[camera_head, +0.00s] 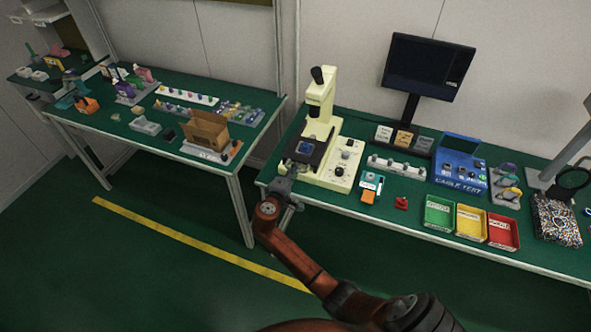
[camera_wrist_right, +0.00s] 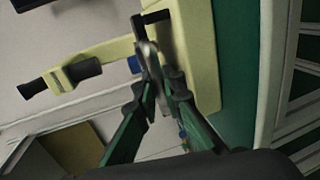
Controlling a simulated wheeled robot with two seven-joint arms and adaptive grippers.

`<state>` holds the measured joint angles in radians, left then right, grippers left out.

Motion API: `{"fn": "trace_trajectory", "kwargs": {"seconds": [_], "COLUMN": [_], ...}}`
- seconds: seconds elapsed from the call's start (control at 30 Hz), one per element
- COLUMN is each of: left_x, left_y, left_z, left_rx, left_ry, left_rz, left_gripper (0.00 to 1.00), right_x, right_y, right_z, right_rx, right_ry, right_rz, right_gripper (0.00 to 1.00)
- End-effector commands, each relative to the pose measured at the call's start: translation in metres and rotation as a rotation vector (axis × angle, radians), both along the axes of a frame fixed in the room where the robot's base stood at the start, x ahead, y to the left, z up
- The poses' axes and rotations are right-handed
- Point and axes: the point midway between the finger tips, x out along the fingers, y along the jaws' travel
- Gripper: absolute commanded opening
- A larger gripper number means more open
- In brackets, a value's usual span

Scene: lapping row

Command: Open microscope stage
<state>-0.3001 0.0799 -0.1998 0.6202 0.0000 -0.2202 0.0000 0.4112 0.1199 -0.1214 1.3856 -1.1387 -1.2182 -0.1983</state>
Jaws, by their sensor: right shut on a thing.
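The cream microscope (camera_head: 317,115) stands at the left end of the right-hand bench, with a dark eyepiece on top. Its dark stage (camera_head: 320,154) carries a blue piece and sits low on the front left of the body. My right gripper (camera_head: 282,186) is at the bench's front left corner, just in front of the stage. In the right wrist view the fingers (camera_wrist_right: 155,72) are shut on a narrow grey part (camera_wrist_right: 148,48) beside the cream microscope body (camera_wrist_right: 202,60). The fingers partly hide that part. My left gripper is not in view.
Right of the microscope lie a switch strip (camera_head: 397,167), a blue test box (camera_head: 460,165), and green, yellow and red trays (camera_head: 470,222). A monitor (camera_head: 428,66) stands behind. A second bench (camera_head: 150,95) is at the left, with a floor gap between the benches.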

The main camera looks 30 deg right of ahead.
Motion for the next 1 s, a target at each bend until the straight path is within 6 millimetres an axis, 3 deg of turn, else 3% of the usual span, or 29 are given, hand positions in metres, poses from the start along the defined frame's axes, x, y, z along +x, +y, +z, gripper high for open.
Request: {"fn": "trace_trajectory", "kwargs": {"seconds": [0.13, 0.37, 0.4, 0.63, 1.0], "left_x": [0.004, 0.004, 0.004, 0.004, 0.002], "left_y": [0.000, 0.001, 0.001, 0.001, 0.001], "left_z": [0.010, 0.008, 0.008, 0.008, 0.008], "left_rx": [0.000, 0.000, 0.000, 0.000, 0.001], "left_ry": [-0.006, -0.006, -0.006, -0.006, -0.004], "left_rz": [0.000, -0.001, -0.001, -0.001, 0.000], "left_gripper": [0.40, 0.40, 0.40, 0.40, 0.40], "right_x": [-0.009, -0.010, -0.010, -0.009, -0.012], "right_y": [0.013, 0.014, 0.014, 0.014, 0.019], "right_z": [0.001, -0.002, -0.003, -0.002, 0.000], "right_rx": [0.005, 0.003, 0.003, 0.003, 0.003], "right_ry": [0.002, 0.004, 0.004, 0.003, 0.001], "right_rz": [0.000, -0.001, -0.001, 0.000, 0.001], "right_gripper": [0.00, 0.00, 0.11, 0.26, 0.26]}}
